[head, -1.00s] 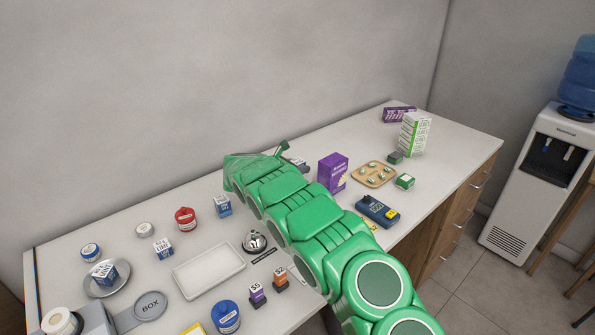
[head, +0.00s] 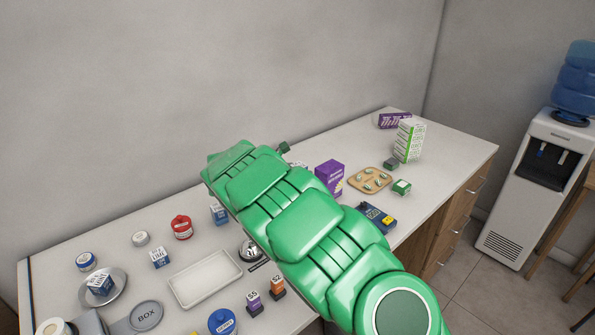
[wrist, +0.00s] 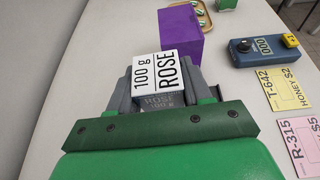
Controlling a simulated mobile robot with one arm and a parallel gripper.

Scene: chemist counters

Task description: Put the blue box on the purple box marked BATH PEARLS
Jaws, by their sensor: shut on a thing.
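My gripper (wrist: 163,92) is shut on a small box (wrist: 158,70) with a white top reading "100 g ROSE" and greyish sides; I cannot tell whether it is the blue box. In the wrist view a purple box (wrist: 182,38) stands just beyond it; whether they touch is unclear. In the head view this upright purple box (head: 330,175) stands right of my gripper, its lettering too small to read. Another purple box (head: 394,120) lies at the back right, its marking unreadable. My arm hides most of the gripper in the head view.
A wooden blister tray (head: 370,180), a tall green-white box (head: 408,141) and a blue meter (head: 375,217) are at right. A white tray (head: 205,278), a red jar (head: 181,227) and a bell (head: 249,250) are at left. The counter along the back wall is mostly clear.

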